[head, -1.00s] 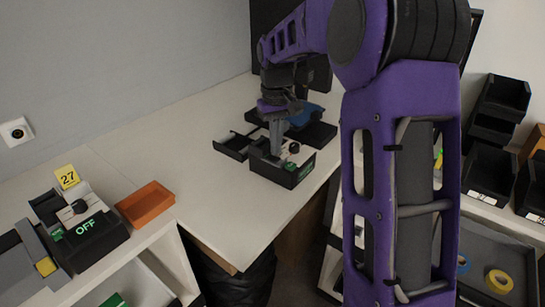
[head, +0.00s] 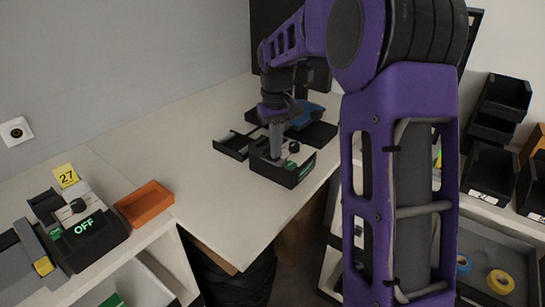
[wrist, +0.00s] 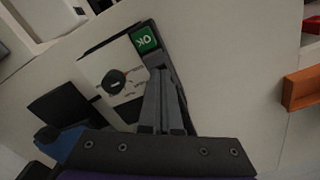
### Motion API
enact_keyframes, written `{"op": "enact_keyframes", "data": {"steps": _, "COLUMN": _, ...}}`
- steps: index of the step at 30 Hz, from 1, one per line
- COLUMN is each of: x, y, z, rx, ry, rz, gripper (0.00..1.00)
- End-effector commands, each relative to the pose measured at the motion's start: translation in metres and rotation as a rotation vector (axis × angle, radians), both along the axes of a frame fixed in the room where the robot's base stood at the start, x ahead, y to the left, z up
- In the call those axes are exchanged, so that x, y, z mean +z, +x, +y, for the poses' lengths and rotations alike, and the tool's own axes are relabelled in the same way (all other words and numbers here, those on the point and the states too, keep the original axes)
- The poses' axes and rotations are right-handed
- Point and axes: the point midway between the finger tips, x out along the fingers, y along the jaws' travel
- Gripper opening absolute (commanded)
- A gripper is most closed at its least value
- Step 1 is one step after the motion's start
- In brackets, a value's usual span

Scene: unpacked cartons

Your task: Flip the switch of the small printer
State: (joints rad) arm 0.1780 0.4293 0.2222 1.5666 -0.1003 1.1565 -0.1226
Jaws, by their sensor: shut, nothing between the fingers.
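A small black device with a pale top panel, which I take to be the small printer (head: 291,173), stands on the white table in the head view. It has a round black knob (wrist: 114,83) and a green label (wrist: 144,40) on top in the wrist view; the label's lettering is hard to read. My gripper (head: 276,157) points down over the device, its fingers together and empty. In the wrist view the closed fingertips (wrist: 161,72) are at the panel's edge, beside the knob and near the green label. Whether they touch is unclear.
Black trays (head: 232,146) and a blue object (head: 304,116) lie close around the device. Another device with a lit OFF display (head: 84,227), a yellow 27 tag (head: 66,176) and an orange tray (head: 145,203) are at left. The table's near side is clear.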

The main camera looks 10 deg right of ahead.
Motion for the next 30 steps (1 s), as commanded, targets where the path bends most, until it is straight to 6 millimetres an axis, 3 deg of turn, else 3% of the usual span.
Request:
{"op": "enact_keyframes", "data": {"steps": 18, "x": -0.007, "y": 0.000, "z": 0.000, "rx": 0.000, "ry": 0.001, "rz": 0.002, "gripper": 0.00}}
{"op": "enact_keyframes", "data": {"steps": 30, "x": 0.023, "y": 0.000, "z": 0.000, "rx": 0.000, "ry": 0.000, "rz": 0.001, "gripper": 0.00}}
